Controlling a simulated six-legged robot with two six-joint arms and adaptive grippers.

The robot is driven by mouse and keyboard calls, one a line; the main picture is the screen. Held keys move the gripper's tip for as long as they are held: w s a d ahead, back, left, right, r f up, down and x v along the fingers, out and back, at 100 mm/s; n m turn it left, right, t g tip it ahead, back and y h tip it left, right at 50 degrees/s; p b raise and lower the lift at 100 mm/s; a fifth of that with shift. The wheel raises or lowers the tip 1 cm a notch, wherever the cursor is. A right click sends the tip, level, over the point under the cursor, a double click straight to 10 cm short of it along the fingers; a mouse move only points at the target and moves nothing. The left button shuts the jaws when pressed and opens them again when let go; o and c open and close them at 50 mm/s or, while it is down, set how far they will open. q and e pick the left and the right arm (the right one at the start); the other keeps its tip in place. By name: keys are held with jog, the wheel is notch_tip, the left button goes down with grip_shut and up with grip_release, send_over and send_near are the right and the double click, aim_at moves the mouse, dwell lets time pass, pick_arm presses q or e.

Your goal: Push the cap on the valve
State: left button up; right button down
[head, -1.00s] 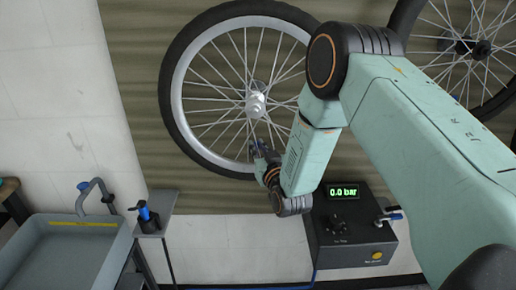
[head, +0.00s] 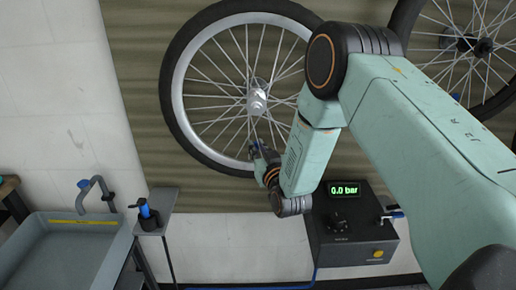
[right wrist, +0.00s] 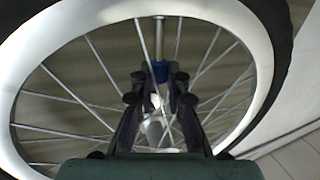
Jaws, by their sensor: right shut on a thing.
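A spoked wheel (head: 178,98) with a black tyre and silver rim fills the middle of the head view. My right gripper (head: 258,147) is at the wheel's lower rim, among the spokes. In the right wrist view, its two dark fingers (right wrist: 155,88) are closed around a small blue cap (right wrist: 160,71). The metal valve stem (right wrist: 158,38) runs from the rim to the cap, in line with it. I cannot tell how far the cap sits over the stem. My left gripper is not in view.
A black pump box (head: 352,247) with a green display reading 0.0 bar stands at the lower right of the wheel. Another wheel (head: 470,100) is at the upper right.

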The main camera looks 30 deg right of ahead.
jog(key=shift+d, duration=0.1)
jog(key=shift+f+b, duration=0.3)
jog(key=shift+f, duration=0.1)
dwell(0.7)
jog(key=c, duration=1.3)
grip_release()
jog(key=shift+o, duration=0.2)
jog(key=o, duration=0.3)
jog(key=shift+o, duration=0.2)
